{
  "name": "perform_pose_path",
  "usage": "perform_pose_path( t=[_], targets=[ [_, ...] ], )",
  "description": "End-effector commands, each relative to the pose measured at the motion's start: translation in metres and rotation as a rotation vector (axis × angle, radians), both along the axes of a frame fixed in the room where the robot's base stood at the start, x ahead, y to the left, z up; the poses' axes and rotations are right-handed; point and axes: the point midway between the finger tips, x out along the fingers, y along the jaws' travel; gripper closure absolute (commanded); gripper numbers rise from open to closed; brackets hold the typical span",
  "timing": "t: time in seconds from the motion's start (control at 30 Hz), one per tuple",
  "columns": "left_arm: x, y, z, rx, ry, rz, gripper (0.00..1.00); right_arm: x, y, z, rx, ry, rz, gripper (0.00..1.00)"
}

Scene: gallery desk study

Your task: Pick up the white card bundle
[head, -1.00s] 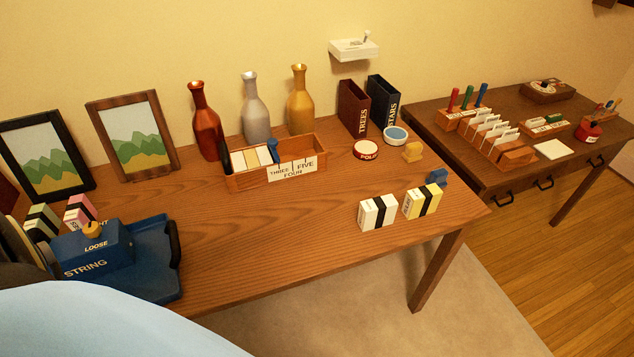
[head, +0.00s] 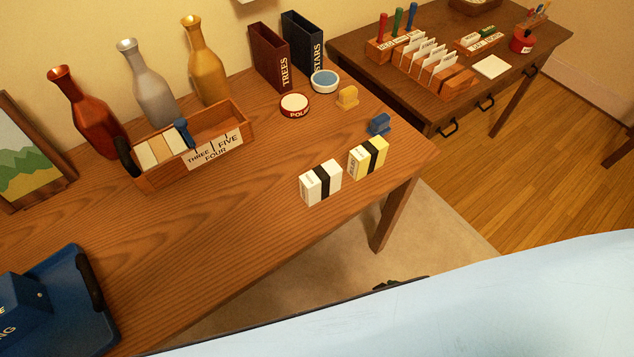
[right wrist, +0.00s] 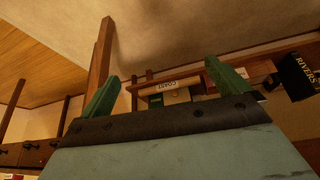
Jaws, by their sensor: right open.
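The white card bundle (head: 311,191) has a dark band around it. It stands near the front edge of the desk (head: 230,255) in the head view, close to the right end. A yellow card bundle (head: 359,164) with a dark band stands just right of it. My right gripper (right wrist: 160,75) shows two green fingers spread wide in the right wrist view, with nothing between them. I cannot make out the white bundle in that view. My left gripper is not in view.
A wooden card box (head: 157,181) stands left of the bundles. A round red-sided container (head: 295,104), a yellow stamp-like block (head: 347,98) and a blue one (head: 380,124) are behind them. A blue tray (head: 85,325) is at lower left. The desk around the bundles is mostly clear.

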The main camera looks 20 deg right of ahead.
Motion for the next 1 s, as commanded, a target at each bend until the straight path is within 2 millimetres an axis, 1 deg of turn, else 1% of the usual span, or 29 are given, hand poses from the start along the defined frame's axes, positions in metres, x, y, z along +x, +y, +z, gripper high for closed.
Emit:
perform_pose_path(
  t=[0.03, 0.07, 0.1, 0.17, 0.2, 0.23, 0.3, 0.37, 0.4, 0.5, 0.6, 0.67, 0.73, 1.0],
  targets=[
    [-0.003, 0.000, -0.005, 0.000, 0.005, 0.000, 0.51, 0.024, 0.006, 0.021, 0.015, -0.062, 0.007, 0.00],
    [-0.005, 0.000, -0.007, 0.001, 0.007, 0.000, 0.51, 0.036, 0.009, 0.035, 0.024, -0.095, 0.009, 0.00],
    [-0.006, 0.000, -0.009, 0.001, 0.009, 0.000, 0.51, 0.051, 0.013, 0.055, 0.036, -0.138, 0.013, 0.00],
    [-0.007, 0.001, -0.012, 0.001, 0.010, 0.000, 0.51, 0.072, 0.019, 0.086, 0.054, -0.205, 0.021, 0.00],
    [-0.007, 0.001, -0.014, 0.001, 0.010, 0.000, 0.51, 0.083, 0.023, 0.108, 0.067, -0.248, 0.027, 0.00],
    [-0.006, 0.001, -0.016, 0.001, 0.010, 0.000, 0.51, 0.091, 0.025, 0.124, 0.074, -0.278, 0.031, 0.00],
    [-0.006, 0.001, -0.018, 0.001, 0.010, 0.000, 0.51, 0.104, 0.031, 0.158, 0.094, -0.343, 0.041, 0.00],
    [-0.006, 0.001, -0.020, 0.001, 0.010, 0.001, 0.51, 0.113, 0.035, 0.185, 0.109, -0.400, 0.049, 0.00],
    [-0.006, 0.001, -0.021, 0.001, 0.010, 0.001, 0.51, 0.119, 0.038, 0.203, 0.120, -0.442, 0.056, 0.00],
    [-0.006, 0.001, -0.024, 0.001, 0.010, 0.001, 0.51, 0.130, 0.044, 0.243, 0.150, -0.549, 0.070, 0.00],
    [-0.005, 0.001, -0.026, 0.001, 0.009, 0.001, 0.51, 0.137, 0.048, 0.272, 0.173, -0.632, 0.080, 0.00],
    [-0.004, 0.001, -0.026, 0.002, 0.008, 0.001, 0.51, 0.141, 0.050, 0.282, 0.182, -0.663, 0.082, 0.00],
    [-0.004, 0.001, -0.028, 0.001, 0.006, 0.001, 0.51, 0.148, 0.053, 0.285, 0.186, -0.681, 0.083, 0.00],
    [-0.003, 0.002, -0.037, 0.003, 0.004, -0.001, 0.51, 0.193, 0.067, 0.265, 0.188, -0.682, 0.084, 0.00]
  ],
)
